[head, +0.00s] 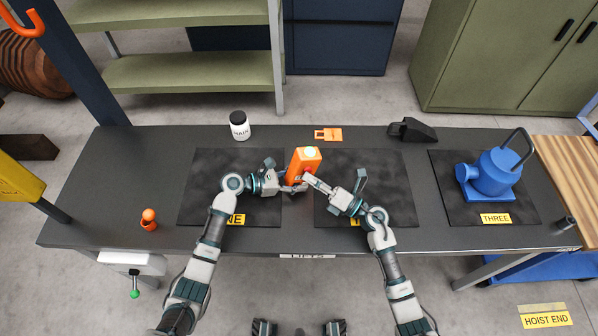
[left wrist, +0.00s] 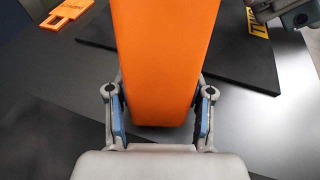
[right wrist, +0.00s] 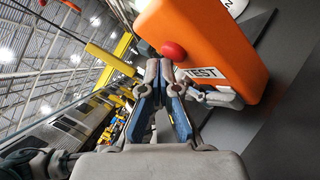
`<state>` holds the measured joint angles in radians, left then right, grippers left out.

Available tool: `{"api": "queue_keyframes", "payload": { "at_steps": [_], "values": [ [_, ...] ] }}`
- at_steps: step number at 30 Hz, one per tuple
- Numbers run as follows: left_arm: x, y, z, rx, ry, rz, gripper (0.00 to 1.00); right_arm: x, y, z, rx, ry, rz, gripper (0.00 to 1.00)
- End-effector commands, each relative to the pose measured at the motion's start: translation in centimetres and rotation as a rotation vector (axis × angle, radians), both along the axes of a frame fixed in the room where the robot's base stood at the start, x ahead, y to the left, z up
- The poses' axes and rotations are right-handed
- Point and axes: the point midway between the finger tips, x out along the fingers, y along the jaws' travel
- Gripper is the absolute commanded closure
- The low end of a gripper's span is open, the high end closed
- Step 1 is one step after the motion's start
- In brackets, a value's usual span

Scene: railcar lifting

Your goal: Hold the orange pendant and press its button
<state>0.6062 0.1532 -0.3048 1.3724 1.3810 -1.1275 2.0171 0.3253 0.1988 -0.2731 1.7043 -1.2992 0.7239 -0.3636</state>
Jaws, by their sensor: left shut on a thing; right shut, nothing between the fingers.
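The orange pendant (head: 303,162) stands slightly tilted over the middle of the table, between two dark mats. My left gripper (head: 287,188) is shut on its lower part; the left wrist view shows the pendant (left wrist: 165,60) between the two fingers (left wrist: 160,118). In the right wrist view the pendant (right wrist: 205,45) shows a red button (right wrist: 173,51) and a label reading TEST (right wrist: 208,73). My right gripper (head: 308,178) is shut and empty, its fingertips (right wrist: 166,68) right at the button's lower edge. I cannot tell whether they touch or press it.
A blue pump-like machine (head: 492,174) sits on the right mat (head: 450,205). A small orange item (head: 149,219) stands at the left.

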Motion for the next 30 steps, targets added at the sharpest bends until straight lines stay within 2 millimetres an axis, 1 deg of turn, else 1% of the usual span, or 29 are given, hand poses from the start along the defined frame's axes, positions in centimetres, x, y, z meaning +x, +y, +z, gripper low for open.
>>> {"api": "queue_keyframes", "payload": {
  "at_steps": [1,13,27,30],
  "values": [
    [-0.1,0.1,-0.5,0.007,0.008,0.000,0.76,-0.2,-0.1,0.0,-0.001,0.000,-0.002,1.00],
    [-0.1,0.1,-0.5,0.006,0.007,0.000,0.76,-0.8,-0.3,-0.1,-0.001,0.001,-0.001,1.00],
    [-0.1,0.1,-0.5,0.006,0.007,0.000,0.76,-5.5,-1.7,-0.1,-0.001,0.003,0.000,1.00],
    [-0.1,0.1,-0.5,0.006,0.007,0.000,0.76,-6.1,-1.8,-0.1,0.000,0.001,0.000,1.00]
  ]
}}
